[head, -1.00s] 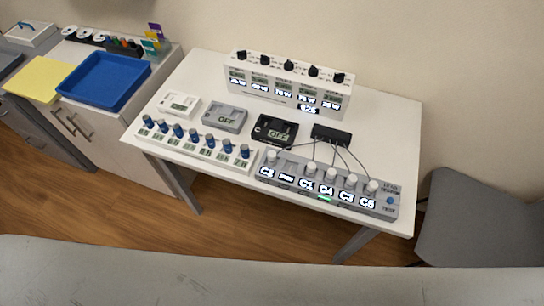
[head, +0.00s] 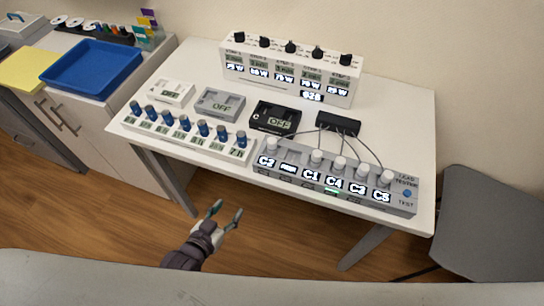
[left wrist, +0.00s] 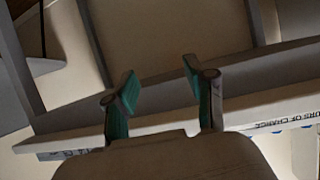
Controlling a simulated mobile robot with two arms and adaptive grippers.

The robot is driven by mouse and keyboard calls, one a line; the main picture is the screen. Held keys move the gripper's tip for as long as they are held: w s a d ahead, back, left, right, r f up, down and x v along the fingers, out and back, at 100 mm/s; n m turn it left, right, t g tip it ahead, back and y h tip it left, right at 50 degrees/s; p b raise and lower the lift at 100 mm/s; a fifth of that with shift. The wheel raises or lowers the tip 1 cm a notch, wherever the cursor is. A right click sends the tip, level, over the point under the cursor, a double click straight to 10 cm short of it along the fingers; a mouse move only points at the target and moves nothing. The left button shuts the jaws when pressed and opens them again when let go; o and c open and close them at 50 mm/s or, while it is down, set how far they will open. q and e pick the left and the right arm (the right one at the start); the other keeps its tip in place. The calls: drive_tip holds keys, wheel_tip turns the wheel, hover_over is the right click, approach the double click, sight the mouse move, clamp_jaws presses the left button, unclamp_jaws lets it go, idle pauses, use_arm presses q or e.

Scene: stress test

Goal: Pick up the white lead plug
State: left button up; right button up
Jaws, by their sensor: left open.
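The grey lead tester (head: 330,181) lies along the table's front right edge. Several white plugs stand upright in its row, such as the left one (head: 272,145), a middle one (head: 316,157) and the right one (head: 387,177); which one is meant I cannot tell. Thin dark leads run from a black block (head: 338,123) towards them. My left gripper (head: 228,208) is open and empty in front of the table edge, left of the tester and apart from it. Its two fingers show in the left wrist view (left wrist: 160,78). My right gripper is out of view.
The white table (head: 405,115) also holds a row of blue-capped vials (head: 180,124), a grey device (head: 220,103), a black device (head: 275,117) and a white box with black knobs (head: 290,71). A grey chair (head: 484,225) stands at the right. A blue tray (head: 91,66) is at the left.

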sight(269, 146)
use_arm(q)
drive_tip(key=d+r+m+t+h+b, duration=0.1)
drive_tip(key=d+r+t+h+b, duration=0.3)
drive_tip(key=r, duration=1.3)
drive_tip(key=p+x, duration=0.1)
drive_tip(key=x, duration=0.6)
drive_tip(key=shift+w+d+r+p, duration=0.15)
drive_tip(key=shift+w+d+p, duration=0.05)
drive_tip(key=shift+d+p, duration=0.25)
drive_tip(key=shift+d+f+x, duration=0.1)
drive_tip(key=shift+d+x, duration=0.05)
drive_tip(key=shift+x, duration=0.9)
drive_tip(key=shift+d+f+x, duration=0.1)
drive_tip(key=shift+f+x, duration=0.05)
drive_tip(key=shift+x, duration=0.9)
drive_tip(key=shift+d+f+x, duration=0.1)
drive_tip(key=shift+d+x, duration=0.05)
drive_tip(key=shift+x, duration=0.9)
drive_tip(key=shift+s, duration=0.25)
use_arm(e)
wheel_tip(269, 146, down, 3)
use_arm(q)
clamp_jaws()
